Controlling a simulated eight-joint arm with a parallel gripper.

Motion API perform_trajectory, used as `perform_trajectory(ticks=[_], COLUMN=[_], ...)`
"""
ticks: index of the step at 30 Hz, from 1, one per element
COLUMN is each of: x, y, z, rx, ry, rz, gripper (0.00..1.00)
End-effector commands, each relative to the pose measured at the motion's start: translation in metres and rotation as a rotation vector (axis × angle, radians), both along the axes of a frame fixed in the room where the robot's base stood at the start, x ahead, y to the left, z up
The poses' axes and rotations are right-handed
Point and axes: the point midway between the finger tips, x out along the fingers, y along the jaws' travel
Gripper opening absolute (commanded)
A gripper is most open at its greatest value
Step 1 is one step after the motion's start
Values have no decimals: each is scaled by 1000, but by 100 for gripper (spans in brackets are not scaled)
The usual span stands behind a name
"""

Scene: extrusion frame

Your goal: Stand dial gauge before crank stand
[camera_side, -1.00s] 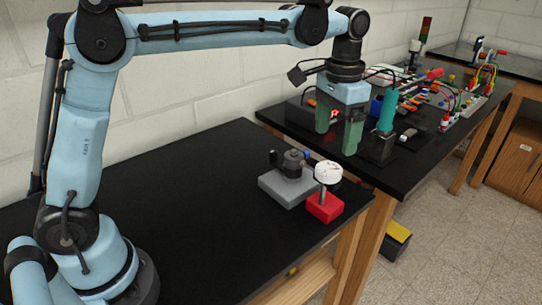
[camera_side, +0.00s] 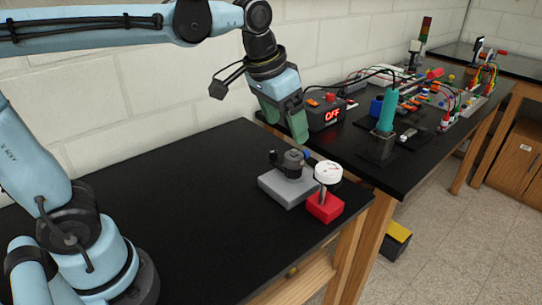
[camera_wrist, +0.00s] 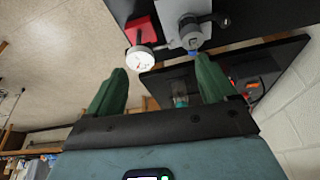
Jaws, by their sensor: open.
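The dial gauge (camera_side: 327,174) has a round white face on a short post with a red base (camera_side: 325,207). It stands upright close to the table's right edge, in front and to the right of the crank stand. The crank stand (camera_side: 288,187) is a grey block with a dark crank mechanism and a small blue knob. My gripper (camera_side: 285,127) is open and empty, above and behind the crank stand. In the wrist view, the dial gauge (camera_wrist: 139,58) and crank stand (camera_wrist: 187,22) show beyond the green fingers (camera_wrist: 160,88).
The black table (camera_side: 180,220) is clear to the left of the crank stand. A second black bench (camera_side: 400,170) at right holds a box with a red OFF display (camera_side: 326,116), a teal cylinder on a stand (camera_side: 387,112) and wired parts.

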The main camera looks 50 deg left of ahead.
Motion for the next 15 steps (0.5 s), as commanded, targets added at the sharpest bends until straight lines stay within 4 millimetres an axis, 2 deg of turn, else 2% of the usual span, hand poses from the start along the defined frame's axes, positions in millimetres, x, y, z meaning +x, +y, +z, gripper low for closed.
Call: perform_trajectory(ticks=[1,7,12,15], x=[-13,-53,-74,-80], y=[6,24,33,35], z=[-8,-43,-68,-76], rx=[-4,-18,-23,-25], ry=[-34,-170,-252,-278], rz=[18,74,106,115], gripper=[84,84,84,84])
